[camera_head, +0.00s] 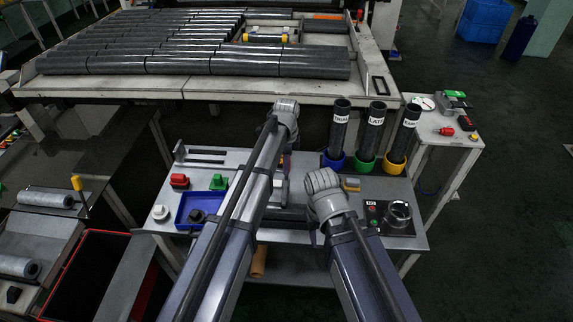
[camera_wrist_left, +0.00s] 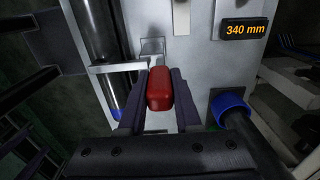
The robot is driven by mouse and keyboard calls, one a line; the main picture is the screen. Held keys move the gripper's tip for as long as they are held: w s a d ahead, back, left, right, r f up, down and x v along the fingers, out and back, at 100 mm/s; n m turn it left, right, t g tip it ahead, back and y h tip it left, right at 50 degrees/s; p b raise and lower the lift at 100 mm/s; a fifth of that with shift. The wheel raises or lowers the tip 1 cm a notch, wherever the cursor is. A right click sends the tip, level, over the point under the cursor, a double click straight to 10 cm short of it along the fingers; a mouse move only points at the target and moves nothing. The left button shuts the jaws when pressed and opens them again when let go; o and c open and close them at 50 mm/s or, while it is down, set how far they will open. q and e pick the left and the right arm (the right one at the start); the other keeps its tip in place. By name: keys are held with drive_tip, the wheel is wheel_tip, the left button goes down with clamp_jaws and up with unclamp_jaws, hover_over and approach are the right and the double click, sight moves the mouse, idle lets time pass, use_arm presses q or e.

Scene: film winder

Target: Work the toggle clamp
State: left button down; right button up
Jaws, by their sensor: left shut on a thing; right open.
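My left gripper (camera_wrist_left: 160,102) is shut on the red handle (camera_wrist_left: 160,88) of the toggle clamp, with one dark finger on each side of it. A metal clamp part (camera_wrist_left: 152,47) sits just beyond the handle, against a light grey plate (camera_wrist_left: 200,50). In the head view the left wrist (camera_head: 287,112) reaches over the far side of the small grey table, and its fingers and the clamp are hidden.
A dark roll (camera_wrist_left: 97,30) and a metal bar (camera_wrist_left: 118,66) lie left of the handle. A blue-collared tube (camera_wrist_left: 229,106) stands at right. Three labelled dark tubes (camera_head: 371,125) stand in coloured cups. A blue tray (camera_head: 183,213) is on the left.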

idle(0.4)
use_arm(q)
drive_tip(key=w+g, duration=0.1)
drive_tip(key=g+b, duration=0.1)
drive_tip(key=w+g+b, duration=0.1)
drive_tip(key=g, duration=0.1)
drive_tip(key=shift+w+f, duration=0.25)
drive_tip(key=shift+w, duration=0.05)
drive_tip(key=c, duration=0.6)
unclamp_jaws()
drive_tip(key=shift+r, duration=0.1)
